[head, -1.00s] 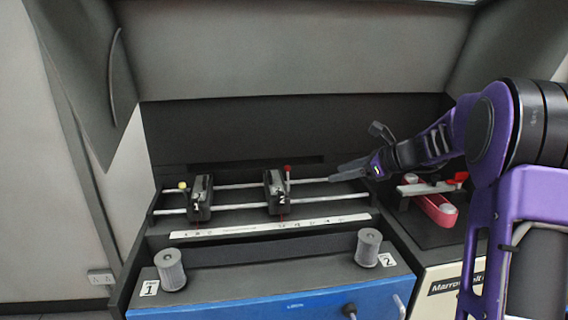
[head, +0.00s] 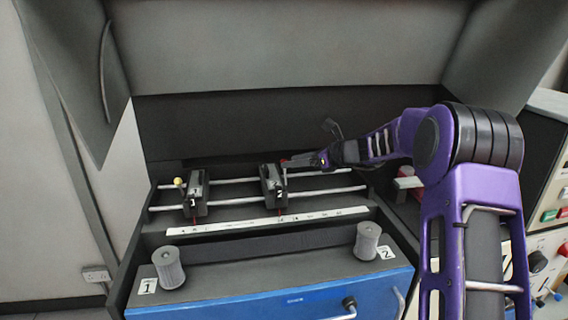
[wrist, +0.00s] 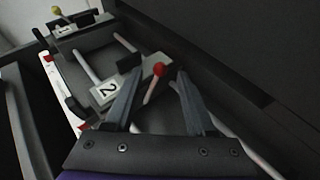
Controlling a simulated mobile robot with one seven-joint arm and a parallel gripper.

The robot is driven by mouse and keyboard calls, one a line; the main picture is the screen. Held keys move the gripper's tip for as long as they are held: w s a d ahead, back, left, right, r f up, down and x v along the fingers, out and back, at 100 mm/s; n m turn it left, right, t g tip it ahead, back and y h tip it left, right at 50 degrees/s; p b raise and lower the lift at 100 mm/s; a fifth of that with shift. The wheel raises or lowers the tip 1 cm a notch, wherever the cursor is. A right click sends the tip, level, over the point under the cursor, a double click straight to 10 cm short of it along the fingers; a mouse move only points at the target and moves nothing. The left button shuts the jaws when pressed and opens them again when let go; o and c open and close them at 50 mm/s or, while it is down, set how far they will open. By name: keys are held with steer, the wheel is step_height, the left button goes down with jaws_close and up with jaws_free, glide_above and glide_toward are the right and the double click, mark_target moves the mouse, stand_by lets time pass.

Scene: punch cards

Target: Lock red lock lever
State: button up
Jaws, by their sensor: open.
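The red lock lever (wrist: 157,72) is a red ball on a pale stem. It belongs to the black block marked 2 (head: 273,187), which rides on the metal rails. In the wrist view the lever stands between the two fingers of my gripper (wrist: 155,80), which are spread apart and not closed on it. In the head view my gripper (head: 297,161) is just right of block 2, at its upper end, and covers most of the lever. Block 2 also shows in the wrist view (wrist: 107,88).
Block 1 (head: 195,196) with a yellow-knobbed lever (head: 178,183) sits left on the same rails (head: 235,181). A white scale strip (head: 232,226) and two grey rollers (head: 168,268) lie in front. A dark back wall (head: 215,125) rises behind the rails.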

mark_target(285, 172)
steer(key=shift+x, duration=2.1)
jaws_close()
